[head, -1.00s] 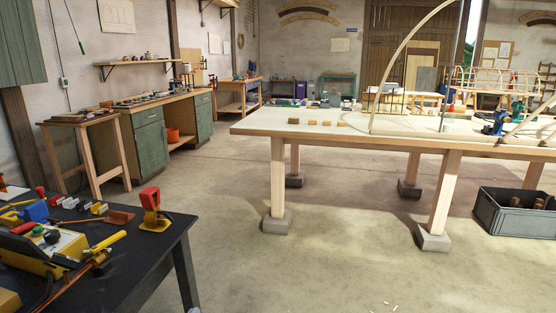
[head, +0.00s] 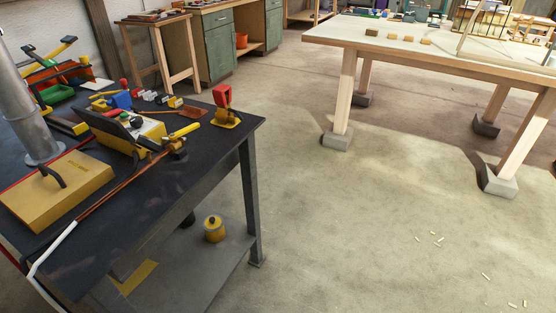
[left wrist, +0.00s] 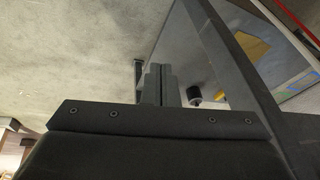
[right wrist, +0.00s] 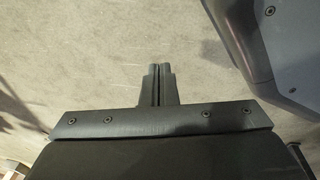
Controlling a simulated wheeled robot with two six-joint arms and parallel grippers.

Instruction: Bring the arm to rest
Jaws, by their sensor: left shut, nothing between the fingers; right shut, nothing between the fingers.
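My left gripper (left wrist: 160,84) shows in the left wrist view with its two fingers together and nothing between them. Beyond it are the concrete floor and the lower shelf of the dark table. My right gripper (right wrist: 158,84) shows in the right wrist view, also with its fingers together and empty, over bare floor. Neither gripper shows in the head view.
A dark table (head: 195,165) stands at the left, with a yellow box (head: 62,185), a red-and-yellow tool (head: 223,108) and a cable on it. A yellow canister (head: 214,229) is on its lower shelf. A wooden workbench (head: 440,62) stands far right.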

